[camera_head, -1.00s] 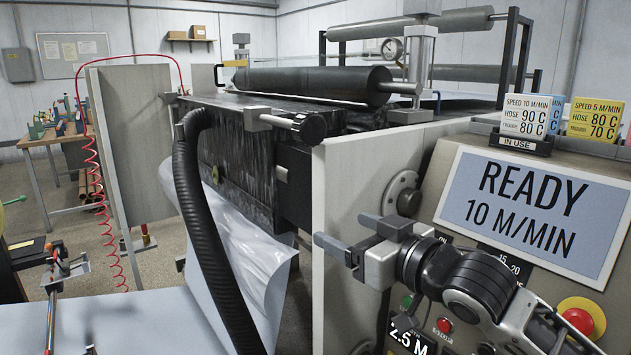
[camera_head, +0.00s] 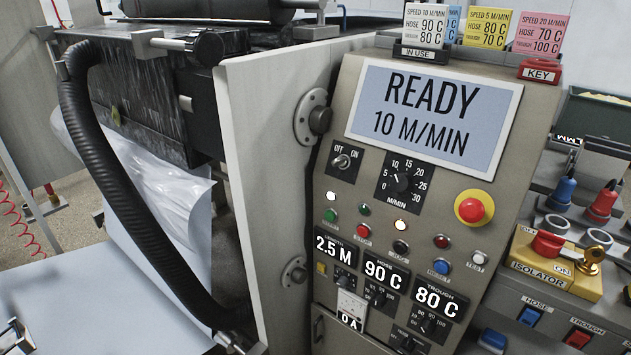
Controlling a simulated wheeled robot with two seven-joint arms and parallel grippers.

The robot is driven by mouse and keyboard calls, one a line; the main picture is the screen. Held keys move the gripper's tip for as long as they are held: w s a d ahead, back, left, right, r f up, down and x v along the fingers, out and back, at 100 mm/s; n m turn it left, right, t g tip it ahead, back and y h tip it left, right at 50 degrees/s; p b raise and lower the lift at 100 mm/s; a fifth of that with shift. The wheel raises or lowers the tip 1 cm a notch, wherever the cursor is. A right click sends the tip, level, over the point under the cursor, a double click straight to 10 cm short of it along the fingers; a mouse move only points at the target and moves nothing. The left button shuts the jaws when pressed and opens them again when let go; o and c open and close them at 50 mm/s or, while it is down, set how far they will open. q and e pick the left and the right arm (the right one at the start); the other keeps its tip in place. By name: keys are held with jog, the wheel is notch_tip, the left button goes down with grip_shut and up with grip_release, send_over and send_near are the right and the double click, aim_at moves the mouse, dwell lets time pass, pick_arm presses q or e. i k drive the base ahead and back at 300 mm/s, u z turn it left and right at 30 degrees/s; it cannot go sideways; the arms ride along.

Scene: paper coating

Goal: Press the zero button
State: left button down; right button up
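The control panel (camera_head: 345,120) fills the middle of the head view. Several small round buttons sit below its screen: green (camera_head: 331,215), red (camera_head: 363,231), black (camera_head: 400,247), blue (camera_head: 441,266) and others. Most of their labels are too small to read, so I cannot tell which is the zero button. A length display (camera_head: 335,249) reads 2.5 M. A metal piece at the bottom left edge looks like my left gripper (camera_head: 14,336). Neither is at the buttons.
A large red emergency button (camera_head: 474,207) sits right of the dial. An isolator (camera_head: 552,262) with a key and several plugs stand at the right. A thick black hose (camera_head: 110,170) hangs at the left. The space before the buttons is clear.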

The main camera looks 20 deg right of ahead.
aim_at(321, 267)
jog(key=k, duration=1.3)
jog(key=z, duration=0.85)
jog(key=i, duration=1.4)
jog(key=u, duration=0.05)
